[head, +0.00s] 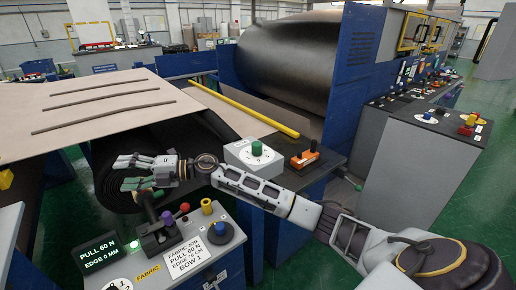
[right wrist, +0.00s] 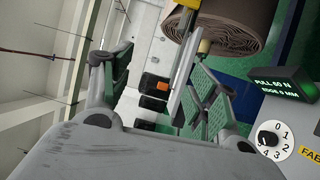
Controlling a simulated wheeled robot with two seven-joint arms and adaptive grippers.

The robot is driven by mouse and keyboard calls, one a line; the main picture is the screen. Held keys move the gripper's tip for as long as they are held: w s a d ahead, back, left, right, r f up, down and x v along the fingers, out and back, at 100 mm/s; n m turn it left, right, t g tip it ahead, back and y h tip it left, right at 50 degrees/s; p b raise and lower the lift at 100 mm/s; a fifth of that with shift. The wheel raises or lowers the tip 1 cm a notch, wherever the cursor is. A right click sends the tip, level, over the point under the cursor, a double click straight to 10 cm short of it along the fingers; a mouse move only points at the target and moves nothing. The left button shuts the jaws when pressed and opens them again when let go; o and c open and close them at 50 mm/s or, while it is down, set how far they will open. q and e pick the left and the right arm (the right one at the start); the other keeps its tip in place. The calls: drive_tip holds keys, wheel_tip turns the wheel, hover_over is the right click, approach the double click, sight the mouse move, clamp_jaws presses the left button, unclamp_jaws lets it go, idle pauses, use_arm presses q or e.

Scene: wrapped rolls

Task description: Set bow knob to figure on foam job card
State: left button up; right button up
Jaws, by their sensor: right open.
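My right gripper (head: 128,172) is open and empty, reaching left above the console in the head view. Its green-padded fingers stand apart in the right wrist view (right wrist: 155,85). Part of a numbered white dial (head: 121,285) shows at the head view's bottom edge, beside a yellow FABRIC label (head: 148,273). I see no card marked foam. My left gripper is out of view.
The console (head: 232,262) carries purple, red, yellow and blue knobs and a display (head: 98,250) reading PULL 60 N, EDGE 0 MM. Beyond my forearm are a white box with a green knob (head: 257,148) and an orange device (head: 304,158). A dark roll (head: 110,205) lies behind the gripper.

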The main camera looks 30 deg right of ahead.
drive_tip(key=n+g, duration=0.2)
wheel_tip(320, 180, up, 8)
drive_tip(key=g+h, duration=0.5)
drive_tip(key=h, duration=1.3)
hover_over(257, 144)
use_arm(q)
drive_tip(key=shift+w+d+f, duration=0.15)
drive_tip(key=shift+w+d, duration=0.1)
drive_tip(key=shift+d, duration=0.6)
use_arm(e)
drive_tip(key=shift+w+d+m, duration=0.1)
drive_tip(key=shift+m, duration=0.2)
drive_tip(key=shift+f, duration=0.1)
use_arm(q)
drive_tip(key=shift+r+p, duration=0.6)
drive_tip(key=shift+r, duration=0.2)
use_arm(e)
drive_tip(key=shift+f, duration=6.85)
drive_tip(key=shift+c, duration=0.3)
